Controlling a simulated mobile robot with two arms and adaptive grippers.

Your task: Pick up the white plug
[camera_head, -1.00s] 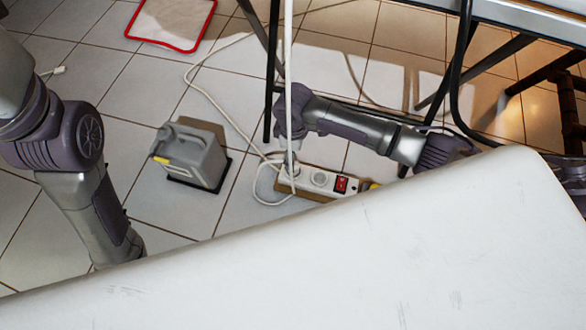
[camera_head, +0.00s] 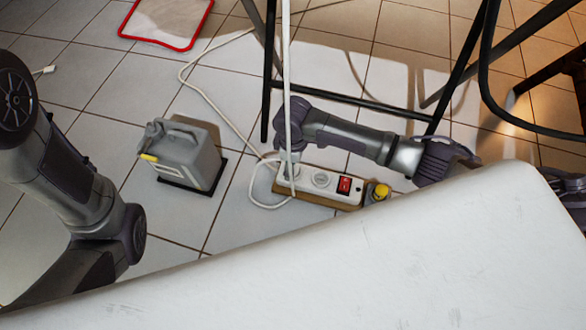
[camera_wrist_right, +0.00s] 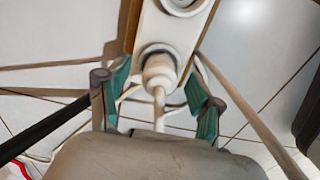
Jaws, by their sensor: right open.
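The white plug (camera_wrist_right: 159,72) sits in an end socket of the white power strip (camera_wrist_right: 180,30), with its cable running toward my right wrist. My right gripper (camera_wrist_right: 158,84) is open, with one green-padded finger on each side of the plug and a visible gap on both sides. In the head view the power strip (camera_head: 322,181) lies on the floor, and my right arm reaches to its left end, where the plug is hard to make out. My left arm shows at the left, but its gripper is hidden behind the white surface.
A grey jerrycan (camera_head: 188,158) stands left of the strip. Dark metal legs (camera_head: 270,70) and a hanging white cable (camera_head: 287,60) are close to my right arm. A white padded surface (camera_head: 400,270) fills the foreground. Another white connector (camera_head: 44,70) lies on the floor at far left.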

